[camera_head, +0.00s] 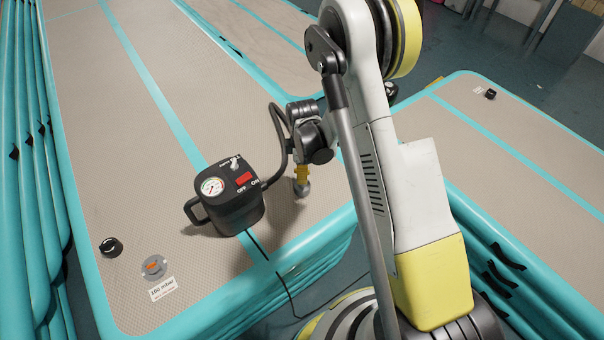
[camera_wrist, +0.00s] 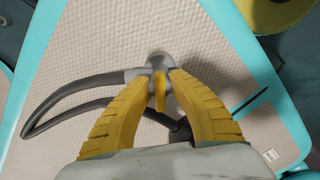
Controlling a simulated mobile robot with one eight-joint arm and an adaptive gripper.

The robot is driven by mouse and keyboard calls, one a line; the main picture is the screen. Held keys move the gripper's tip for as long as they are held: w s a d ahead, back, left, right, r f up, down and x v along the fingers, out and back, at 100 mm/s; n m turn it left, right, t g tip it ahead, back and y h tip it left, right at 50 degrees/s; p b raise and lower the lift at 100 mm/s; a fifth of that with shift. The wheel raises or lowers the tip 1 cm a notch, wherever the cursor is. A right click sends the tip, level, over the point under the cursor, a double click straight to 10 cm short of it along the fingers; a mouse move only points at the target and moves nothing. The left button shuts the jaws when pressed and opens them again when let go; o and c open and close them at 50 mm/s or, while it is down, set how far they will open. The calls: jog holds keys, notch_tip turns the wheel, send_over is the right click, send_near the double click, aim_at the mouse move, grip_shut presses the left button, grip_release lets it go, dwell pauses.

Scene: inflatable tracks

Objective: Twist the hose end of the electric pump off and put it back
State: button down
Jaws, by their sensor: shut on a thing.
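The black electric pump (camera_head: 228,203) stands on the beige inflatable track (camera_head: 100,130), its round gauge and red switch facing up. Its black hose (camera_head: 285,150) leaves the right side and loops up behind my wrist; the hose also shows in the wrist view (camera_wrist: 75,88). My gripper (camera_head: 302,178) points down to the right of the pump. Its yellow fingers (camera_wrist: 160,74) are shut on the grey hose end (camera_wrist: 158,60), which shows below the fingers in the head view (camera_head: 302,190). The hose end looks just above the track; the exact gap is unclear.
An orange-centred valve (camera_head: 153,266) sits at the track's front left, beside a "100 mbar" label (camera_head: 162,289) and a black cap (camera_head: 111,247). A turquoise edge (camera_head: 310,255) borders the track. Another track (camera_head: 500,140) lies to the right. A thin cable runs over the front edge.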

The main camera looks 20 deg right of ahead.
jog(key=shift+f+b, duration=0.6)
jog(key=shift+f, duration=0.05)
jog(key=c, duration=1.2)
grip_release()
jog(key=shift+r, duration=0.15)
